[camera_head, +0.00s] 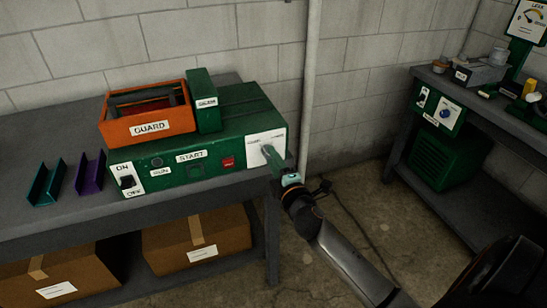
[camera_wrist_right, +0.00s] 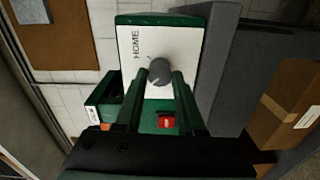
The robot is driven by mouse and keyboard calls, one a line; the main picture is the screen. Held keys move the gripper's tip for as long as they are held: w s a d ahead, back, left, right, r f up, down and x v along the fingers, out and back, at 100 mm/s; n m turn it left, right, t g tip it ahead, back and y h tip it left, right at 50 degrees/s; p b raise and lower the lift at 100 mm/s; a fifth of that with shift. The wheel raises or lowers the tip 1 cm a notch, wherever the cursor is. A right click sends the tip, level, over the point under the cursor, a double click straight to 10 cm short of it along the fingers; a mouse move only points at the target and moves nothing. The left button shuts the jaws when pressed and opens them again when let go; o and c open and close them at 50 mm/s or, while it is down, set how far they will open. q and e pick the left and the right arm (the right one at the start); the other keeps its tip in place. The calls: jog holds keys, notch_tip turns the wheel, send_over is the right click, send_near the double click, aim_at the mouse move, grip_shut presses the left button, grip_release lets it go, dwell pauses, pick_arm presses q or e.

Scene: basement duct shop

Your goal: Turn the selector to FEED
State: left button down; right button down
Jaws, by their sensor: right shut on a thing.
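The selector is a round grey knob (camera_wrist_right: 159,71) on a white plate (camera_wrist_right: 185,45) at the right end of the green machine (camera_head: 215,150). HOME reads on the plate in the right wrist view; another small label in the head view is too small to read, and I cannot see FEED clearly. My right gripper (camera_head: 270,153) is at the plate, its fingers on either side of the knob and shut on it. In the head view the gripper hides the knob. The knob's pointer direction is hard to tell. My left gripper is not in view.
The machine's front has an ON/OFF switch (camera_head: 128,182), a START button (camera_head: 196,169) and a red switch (camera_head: 228,161). An orange GUARD box (camera_head: 150,127) sits on top. Green and purple channels (camera_head: 90,178) lie left on the bench. Cardboard boxes (camera_head: 195,240) are below.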

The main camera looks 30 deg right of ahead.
jog(key=shift+n, duration=0.5)
jog(key=c, duration=0.5)
grip_release()
jog(key=b+v, duration=0.1)
jog(key=v, duration=1.1)
jog(key=shift+s+a, duration=0.1)
jog(key=shift+s, duration=0.1)
